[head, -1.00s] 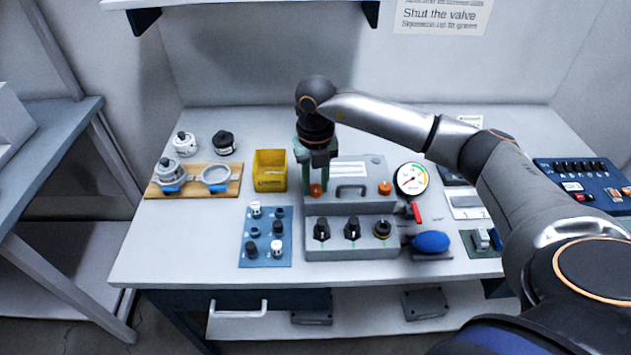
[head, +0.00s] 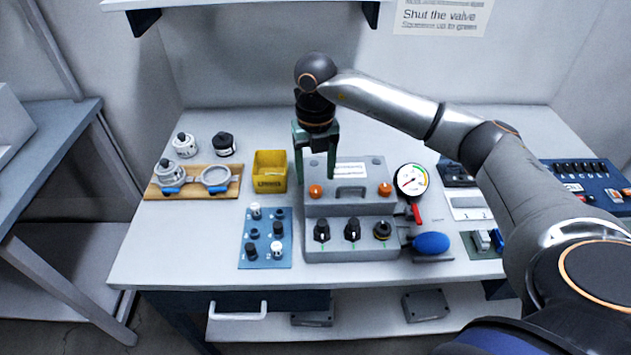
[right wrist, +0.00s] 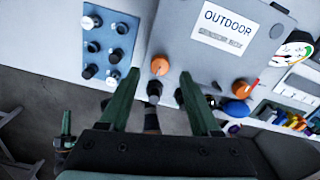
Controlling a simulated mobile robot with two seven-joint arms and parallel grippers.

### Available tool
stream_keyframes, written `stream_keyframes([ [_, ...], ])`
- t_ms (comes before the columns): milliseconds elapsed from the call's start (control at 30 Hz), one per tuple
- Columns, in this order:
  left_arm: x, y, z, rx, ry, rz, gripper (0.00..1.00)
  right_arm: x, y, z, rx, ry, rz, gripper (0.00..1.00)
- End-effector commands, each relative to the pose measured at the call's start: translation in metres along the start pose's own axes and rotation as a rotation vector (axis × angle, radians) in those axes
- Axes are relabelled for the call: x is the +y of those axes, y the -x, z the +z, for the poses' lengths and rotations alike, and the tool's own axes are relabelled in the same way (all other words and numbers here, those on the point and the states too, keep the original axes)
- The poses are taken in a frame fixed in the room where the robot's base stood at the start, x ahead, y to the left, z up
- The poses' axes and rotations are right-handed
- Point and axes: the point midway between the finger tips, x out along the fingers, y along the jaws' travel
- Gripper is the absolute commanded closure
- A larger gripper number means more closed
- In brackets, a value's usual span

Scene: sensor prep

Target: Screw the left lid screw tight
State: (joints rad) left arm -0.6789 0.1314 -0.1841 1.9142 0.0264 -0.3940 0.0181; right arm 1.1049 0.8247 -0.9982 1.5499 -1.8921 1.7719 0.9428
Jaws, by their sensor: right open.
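The left lid screw (head: 315,191) is an orange knob on the left of the grey box lid (head: 348,202). My right gripper (head: 316,174) points down above it, open and empty, with one green finger on each side and its tips higher than the screw. In the right wrist view the left screw (right wrist: 160,66) shows between and just beyond the fingertips (right wrist: 160,78). The right lid screw (head: 384,189) is a second orange knob, clear of the gripper. How far the left screw is threaded in cannot be told. My left gripper is not in the head view.
A yellow bin (head: 270,172) stands left of the box. A blue panel with knobs (head: 265,238) lies in front of the bin. Black knobs (head: 352,229) sit on the box's lower front. A pressure gauge (head: 411,180) and blue bulb (head: 431,242) stand to the right.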

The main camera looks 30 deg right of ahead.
Motion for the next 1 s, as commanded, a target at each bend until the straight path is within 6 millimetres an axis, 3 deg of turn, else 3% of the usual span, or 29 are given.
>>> stream_keyframes([
  [200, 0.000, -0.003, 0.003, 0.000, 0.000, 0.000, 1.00, 0.001, 0.050, 0.001, -0.005, 0.001, 0.002, 0.36],
  [400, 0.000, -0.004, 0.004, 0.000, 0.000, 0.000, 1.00, 0.000, 0.078, 0.000, -0.002, 0.000, 0.002, 0.36],
  [1000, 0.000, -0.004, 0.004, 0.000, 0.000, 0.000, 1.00, 0.000, 0.086, 0.000, 0.000, 0.000, 0.000, 0.36],
])
